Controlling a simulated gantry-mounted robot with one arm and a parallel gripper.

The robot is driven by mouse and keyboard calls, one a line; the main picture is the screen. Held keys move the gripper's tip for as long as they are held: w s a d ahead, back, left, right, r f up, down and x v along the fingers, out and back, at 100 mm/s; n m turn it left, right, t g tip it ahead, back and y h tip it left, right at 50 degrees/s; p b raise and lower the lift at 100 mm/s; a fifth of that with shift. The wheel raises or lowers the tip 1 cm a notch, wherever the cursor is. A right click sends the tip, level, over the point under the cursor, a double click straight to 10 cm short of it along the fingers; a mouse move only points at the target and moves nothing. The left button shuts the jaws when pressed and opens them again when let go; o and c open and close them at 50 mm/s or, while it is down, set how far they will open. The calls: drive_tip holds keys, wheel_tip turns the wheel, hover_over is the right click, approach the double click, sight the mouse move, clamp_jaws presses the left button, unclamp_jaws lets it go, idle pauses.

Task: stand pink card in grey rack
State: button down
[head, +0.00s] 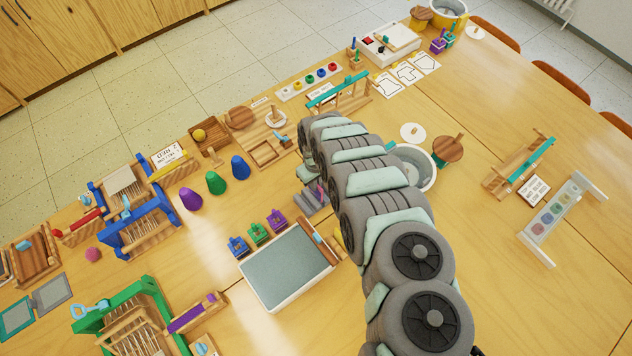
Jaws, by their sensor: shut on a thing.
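A small grey stepped piece, which looks like the grey rack (309,203), stands on the table beside my arm, just above the grey-topped board. A small pinkish-purple patch shows at its right edge against my arm. It may be the pink card, but it is too small and too covered to tell. My arm runs from the lower right up to the middle and bends down there. My gripper is hidden behind the arm links, so its fingers and anything in them do not show.
The grey-topped board (287,266) lies below the rack. Small blue, green and purple blocks (258,234) stand left of it, with coloured cones (216,183) farther left. A round basin (428,180) is right of my arm.

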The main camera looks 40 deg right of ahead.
drive_tip(key=shift+f, duration=0.2)
drive_tip(key=shift+f+b, duration=0.6)
drive_tip(key=shift+f, duration=0.1)
drive_tip(key=shift+f+b, duration=0.3)
drive_tip(key=shift+f, duration=0.4)
idle(1.2)
idle(0.4)
drive_tip(key=c, duration=1.5)
unclamp_jaws()
drive_tip(key=shift+r, duration=0.1)
wheel_tip(320, 180, up, 10)
drive_tip(key=shift+d+r, duration=0.1)
drive_tip(key=shift+r, duration=0.2)
